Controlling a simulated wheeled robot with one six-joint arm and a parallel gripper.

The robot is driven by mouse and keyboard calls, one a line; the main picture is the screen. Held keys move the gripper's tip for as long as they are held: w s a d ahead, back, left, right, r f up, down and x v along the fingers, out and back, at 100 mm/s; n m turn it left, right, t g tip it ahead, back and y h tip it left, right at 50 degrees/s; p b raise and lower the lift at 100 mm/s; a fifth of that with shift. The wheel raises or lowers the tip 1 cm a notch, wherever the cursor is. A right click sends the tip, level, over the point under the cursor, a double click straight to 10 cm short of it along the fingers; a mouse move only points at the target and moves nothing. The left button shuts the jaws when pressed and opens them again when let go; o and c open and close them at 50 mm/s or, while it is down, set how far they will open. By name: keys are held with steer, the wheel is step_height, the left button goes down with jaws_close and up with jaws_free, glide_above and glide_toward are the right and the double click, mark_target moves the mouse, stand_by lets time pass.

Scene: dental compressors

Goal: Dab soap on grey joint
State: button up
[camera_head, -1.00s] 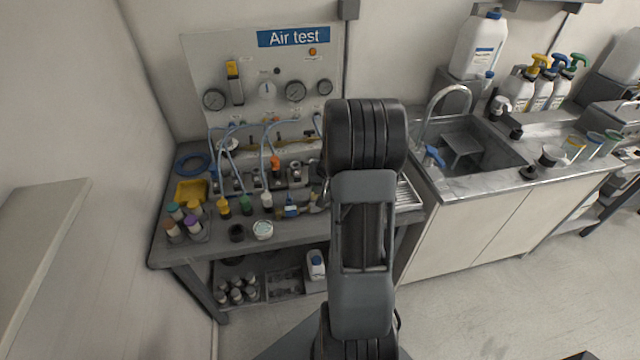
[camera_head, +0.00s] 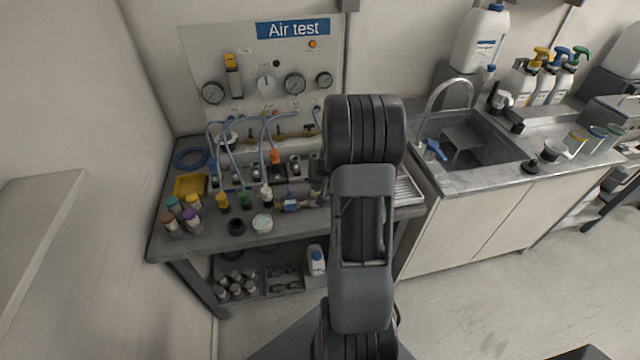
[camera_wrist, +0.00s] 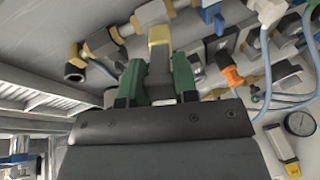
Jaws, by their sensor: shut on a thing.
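My gripper (camera_wrist: 157,68) shows in the wrist view, its green fingers shut on a slim tan-grey piece with a yellow end (camera_wrist: 159,36). The yellow end points away from the palm, over the bench fittings. In the head view my arm hides most of the gripper. A row of hose fittings lies on the bench, with an orange one (camera_head: 275,157) that also shows in the wrist view (camera_wrist: 232,76). Several fittings look grey, and I cannot tell which is the grey joint. A round white tub (camera_head: 262,223) with pale contents stands at the bench front; whether it holds soap is unclear.
The air test panel (camera_head: 210,60) with gauges stands behind the bench. A small rack of capped bottles (camera_head: 181,216), a yellow tray (camera_head: 189,186) and a dark ring-shaped pot (camera_head: 236,227) are on the left. A sink (camera_head: 465,147) is on the right.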

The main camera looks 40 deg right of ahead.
steer(key=shift+f+b, duration=0.6)
steer(key=shift+b, duration=0.2)
stand_by(1.9)
steer(key=shift+r, duration=0.1)
steer(key=shift+r+p, duration=2.3)
steer(key=shift+r, duration=1.2)
steer(key=shift+a, duration=0.1)
